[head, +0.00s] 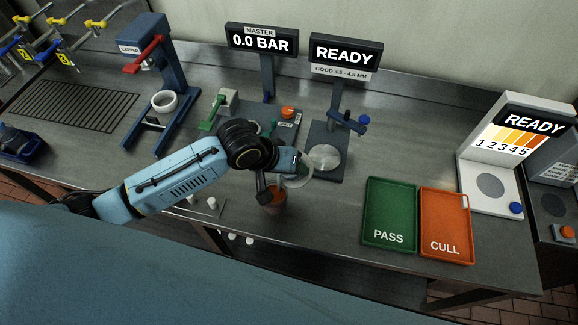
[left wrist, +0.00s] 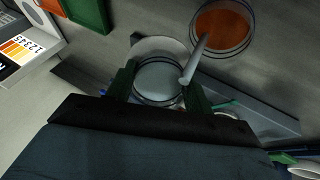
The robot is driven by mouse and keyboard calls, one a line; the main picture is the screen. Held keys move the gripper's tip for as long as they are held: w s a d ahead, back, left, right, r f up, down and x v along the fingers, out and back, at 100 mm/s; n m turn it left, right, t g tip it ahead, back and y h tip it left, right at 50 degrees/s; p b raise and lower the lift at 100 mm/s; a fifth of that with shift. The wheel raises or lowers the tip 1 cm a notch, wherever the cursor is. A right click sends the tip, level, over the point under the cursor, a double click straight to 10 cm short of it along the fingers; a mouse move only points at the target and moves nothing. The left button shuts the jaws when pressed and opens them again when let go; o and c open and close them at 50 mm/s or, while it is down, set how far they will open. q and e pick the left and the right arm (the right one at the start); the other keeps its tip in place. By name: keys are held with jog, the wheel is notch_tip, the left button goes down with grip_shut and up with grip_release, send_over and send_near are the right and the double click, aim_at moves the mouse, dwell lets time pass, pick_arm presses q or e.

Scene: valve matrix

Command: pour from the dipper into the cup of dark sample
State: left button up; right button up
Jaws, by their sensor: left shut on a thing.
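My left gripper (left wrist: 160,88) is shut on a clear round dipper (left wrist: 158,78), with a dark green finger on either side of it. In the head view the dipper (head: 299,174) is beside the end of my left arm, partly hidden by it. The cup of dark sample (head: 274,204), orange-brown inside, is just below and left of the dipper. It also shows in the left wrist view (left wrist: 224,30), apart from the fingers. A pale slim piece runs from the dipper's rim over the cup; I cannot tell whether it is a spout or liquid. My right gripper is out of view.
A green PASS tray (head: 391,216) and an orange CULL tray (head: 446,225) lie to the right. A gauge stand (head: 345,52) reading READY is behind the dipper. A blue capper (head: 153,60) stands at left. Bare bench lies between the cup and the PASS tray.

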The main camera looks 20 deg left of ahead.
pick_arm(q)
jog(key=shift+s+a+r+t+h, duration=0.1)
jog(key=shift+s+a+t+h, duration=0.2)
jog(key=shift+s+a+h, duration=0.1)
dwell(1.4)
